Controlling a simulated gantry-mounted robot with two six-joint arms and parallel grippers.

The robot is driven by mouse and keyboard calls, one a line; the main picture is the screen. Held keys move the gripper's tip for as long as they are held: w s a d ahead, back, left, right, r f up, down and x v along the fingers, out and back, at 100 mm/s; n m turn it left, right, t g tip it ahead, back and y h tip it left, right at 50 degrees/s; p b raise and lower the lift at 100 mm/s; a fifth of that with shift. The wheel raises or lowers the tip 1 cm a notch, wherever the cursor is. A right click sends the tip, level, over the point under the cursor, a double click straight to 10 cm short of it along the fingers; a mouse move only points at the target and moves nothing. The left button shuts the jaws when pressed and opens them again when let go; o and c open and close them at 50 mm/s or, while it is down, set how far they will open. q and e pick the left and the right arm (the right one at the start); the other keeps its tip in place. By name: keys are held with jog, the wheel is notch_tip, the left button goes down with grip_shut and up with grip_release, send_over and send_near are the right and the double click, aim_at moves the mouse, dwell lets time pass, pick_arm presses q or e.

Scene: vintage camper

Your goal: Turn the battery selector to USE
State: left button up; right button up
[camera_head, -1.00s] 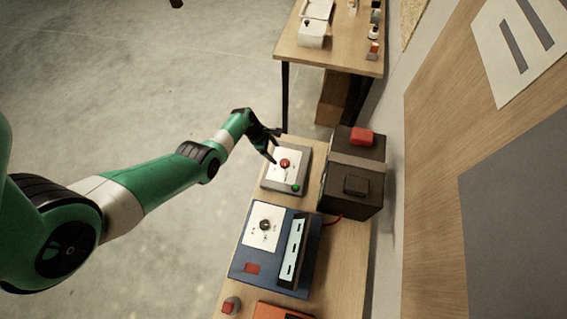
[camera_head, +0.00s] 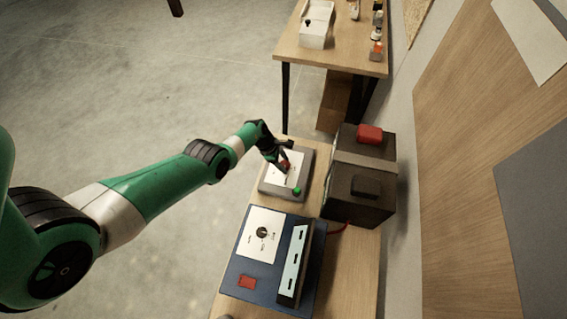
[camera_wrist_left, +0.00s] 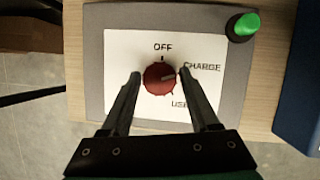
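The battery selector is a red round knob (camera_wrist_left: 160,78) on a white plate (camera_wrist_left: 118,60) set in a grey box (camera_head: 304,165). The plate reads OFF at the top, CHARGE at the right and a partly covered USE at the lower right. A line on the knob seems to point right, toward CHARGE. My left gripper (camera_wrist_left: 160,76) is open, with one finger on each side of the knob and small gaps showing. In the head view, the left gripper (camera_head: 282,163) is over the box and partly hides the knob. My right gripper is not in view.
A green button (camera_head: 297,190) sits on the box's near corner. A black battery (camera_head: 349,208) with a red cap stands right of it. A blue unit (camera_head: 232,278) with a black dial lies nearer. Another table (camera_head: 347,59) stands behind. Open floor is at left.

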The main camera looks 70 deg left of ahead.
pick_arm(q)
grip_shut()
jog(key=shift+a+f+m+b, duration=0.1)
jog(key=shift+f+m+b, duration=0.15)
jog(key=shift+m+b, duration=0.7)
jog(key=m+g+h+b, duration=0.1)
jog(key=m+b, duration=0.2)
jog(key=b, duration=0.4)
jog(key=m+g+h+b, duration=0.1)
jog(key=m+b, duration=0.2)
jog(key=b, duration=0.4)
jog(key=m+g+h+b, duration=0.1)
jog(key=m+b, duration=0.3)
jog(key=b, duration=0.3)
jog(key=shift+w+a+f, duration=0.1)
jog(key=shift+w+a, duration=0.05)
jog(key=shift+r+m+g+b, duration=0.25)
jog(key=shift+m+g+b, duration=0.2)
jog(key=shift+b, duration=0.2)
jog(key=shift+o, duration=2.1)
grip_release()
jog(key=shift+r, duration=0.1)
